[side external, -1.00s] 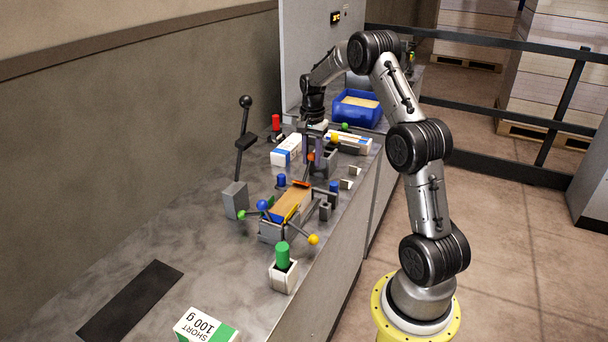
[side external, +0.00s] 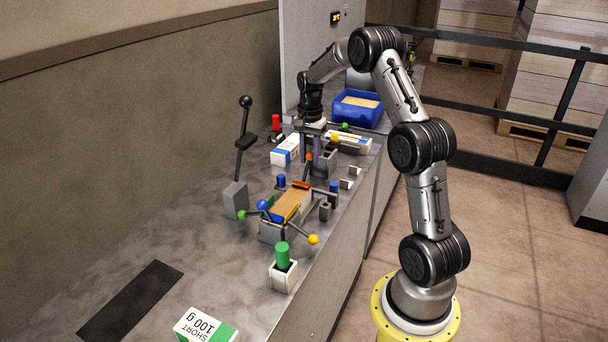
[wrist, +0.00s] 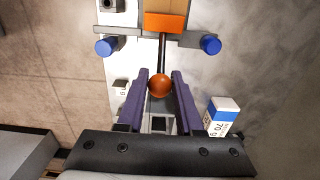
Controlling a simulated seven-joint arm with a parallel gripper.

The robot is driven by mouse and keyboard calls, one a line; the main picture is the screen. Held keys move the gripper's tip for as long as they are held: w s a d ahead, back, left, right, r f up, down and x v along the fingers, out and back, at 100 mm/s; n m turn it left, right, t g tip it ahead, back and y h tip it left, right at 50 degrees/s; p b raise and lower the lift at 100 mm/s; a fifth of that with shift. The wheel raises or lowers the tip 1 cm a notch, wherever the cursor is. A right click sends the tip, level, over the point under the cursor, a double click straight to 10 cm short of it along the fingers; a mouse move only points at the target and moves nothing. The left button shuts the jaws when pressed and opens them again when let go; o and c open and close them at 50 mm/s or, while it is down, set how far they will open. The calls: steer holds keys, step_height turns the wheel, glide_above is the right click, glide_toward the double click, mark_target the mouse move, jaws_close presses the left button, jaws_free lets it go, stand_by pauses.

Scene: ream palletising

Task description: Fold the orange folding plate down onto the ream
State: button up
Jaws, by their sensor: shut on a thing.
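The orange folding plate (side external: 301,185) is at the far end of the tan ream (side external: 291,203), which sits in a grey fixture. In the wrist view the orange plate (wrist: 165,22) is at the top, beside the tan ream (wrist: 165,6). A dark rod runs from the plate to an orange ball knob (wrist: 159,86). My gripper (wrist: 159,92) has its purple fingers on both sides of this knob and is shut on it. In the side view my gripper (side external: 311,153) points down beyond the fixture, and its fingers partly hide the knob.
Two blue knobs (wrist: 106,46) (wrist: 211,45) flank the plate. Blue, green and yellow ball handles (side external: 313,239) stick out around the fixture. A white and blue box (side external: 286,150) lies left of my gripper. A blue bin (side external: 357,108) stands behind.

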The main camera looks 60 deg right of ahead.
mark_target(307, 167)
steer(key=shift+a+r, duration=0.15)
steer(key=shift+a, duration=1.05)
steer(key=o, duration=1.5)
steer(key=shift+r, duration=0.1)
steer(key=shift+o, duration=0.2)
steer(key=shift+r, duration=0.1)
step_height(307, 167, up, 7)
